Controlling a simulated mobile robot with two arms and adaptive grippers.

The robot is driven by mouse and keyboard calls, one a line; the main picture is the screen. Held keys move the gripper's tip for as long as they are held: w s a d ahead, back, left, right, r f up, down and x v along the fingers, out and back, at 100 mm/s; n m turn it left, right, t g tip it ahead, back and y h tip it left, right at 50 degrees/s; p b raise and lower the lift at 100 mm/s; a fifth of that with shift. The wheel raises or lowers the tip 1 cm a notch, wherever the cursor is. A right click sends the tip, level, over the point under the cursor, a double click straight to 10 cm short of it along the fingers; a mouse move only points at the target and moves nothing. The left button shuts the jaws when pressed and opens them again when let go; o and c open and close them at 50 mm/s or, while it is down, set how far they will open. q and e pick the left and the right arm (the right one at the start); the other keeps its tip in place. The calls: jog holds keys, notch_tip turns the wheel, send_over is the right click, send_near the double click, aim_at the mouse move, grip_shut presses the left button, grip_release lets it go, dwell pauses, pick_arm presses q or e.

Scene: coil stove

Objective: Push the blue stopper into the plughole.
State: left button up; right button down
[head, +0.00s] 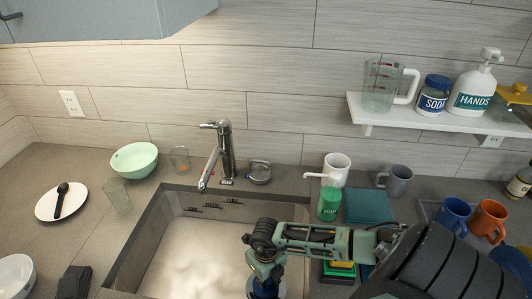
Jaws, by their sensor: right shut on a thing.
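My right gripper (265,276) reaches in from the right over the sink (128,258), pointing down. It is shut on the blue stopper (266,291), which shows only in part at the bottom edge of the head view. The sink basin holds something pale and foamy-looking. The plughole cannot be seen; I cannot tell how far the stopper is from it. My left gripper is out of view.
The tap (226,150) stands behind the sink with its spout over the basin. A green bowl (134,159), glasses (117,195) and a white plate (62,201) are on the left. A green soap container (328,204) and mugs (396,180) stand on the right.

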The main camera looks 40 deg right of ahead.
aim_at(266, 284)
notch_tip(266, 284, down, 3)
jog(key=shift+f, duration=0.1)
jog(key=shift+f, duration=0.15)
jog(key=c, duration=1.6)
grip_release()
jog(key=shift+r, duration=0.45)
notch_tip(266, 284, up, 10)
jog(key=shift+r+b, duration=0.1)
jog(key=shift+b, duration=1.1)
jog(key=shift+r, duration=0.6)
